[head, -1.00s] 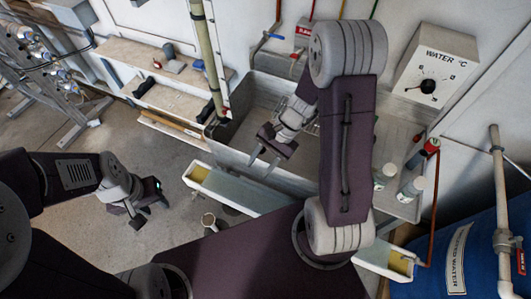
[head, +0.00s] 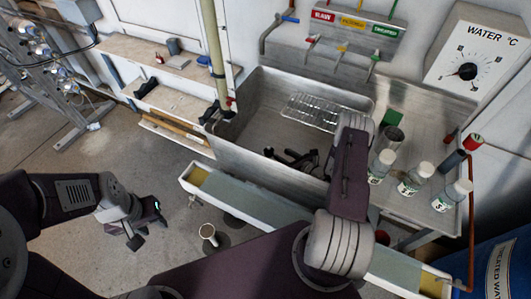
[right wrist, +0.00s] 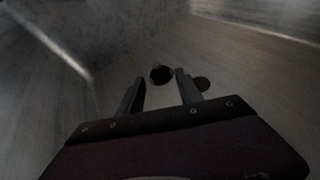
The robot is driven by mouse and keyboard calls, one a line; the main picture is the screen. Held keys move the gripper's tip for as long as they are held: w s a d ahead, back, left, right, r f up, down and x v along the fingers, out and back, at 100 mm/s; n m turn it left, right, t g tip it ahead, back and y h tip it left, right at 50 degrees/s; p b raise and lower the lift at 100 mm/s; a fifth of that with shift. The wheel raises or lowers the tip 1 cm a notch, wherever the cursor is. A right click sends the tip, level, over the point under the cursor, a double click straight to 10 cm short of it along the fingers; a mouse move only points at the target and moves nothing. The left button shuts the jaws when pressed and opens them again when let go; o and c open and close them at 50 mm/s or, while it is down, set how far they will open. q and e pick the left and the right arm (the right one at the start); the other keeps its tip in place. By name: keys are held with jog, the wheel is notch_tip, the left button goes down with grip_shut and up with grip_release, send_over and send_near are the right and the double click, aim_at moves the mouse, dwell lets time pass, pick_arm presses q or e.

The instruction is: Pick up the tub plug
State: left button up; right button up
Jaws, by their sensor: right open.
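In the right wrist view, a small dark round piece (right wrist: 160,73), which looks like the tub plug, is on the grey tub floor between and just beyond my right fingertips. A flat brownish disc (right wrist: 203,84) lies beside the right finger; I cannot tell what it is. My right gripper (right wrist: 160,86) is open and empty. In the head view, my right gripper (head: 290,158) is low inside the metal tub (head: 262,118), and the plug cannot be made out there. My left gripper (head: 146,228) is over the floor at the left, away from the tub; its jaws are unclear.
A wire rack (head: 318,112) lies in the tub behind my right gripper. A long white trough (head: 240,200) runs along the tub's front.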

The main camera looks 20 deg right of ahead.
aim_at(270, 148)
jog(key=x, duration=0.7)
jog(key=shift+w+a+b, duration=0.25)
jog(key=shift+a+b, duration=0.05)
jog(key=shift+a, duration=0.15)
grip_shut()
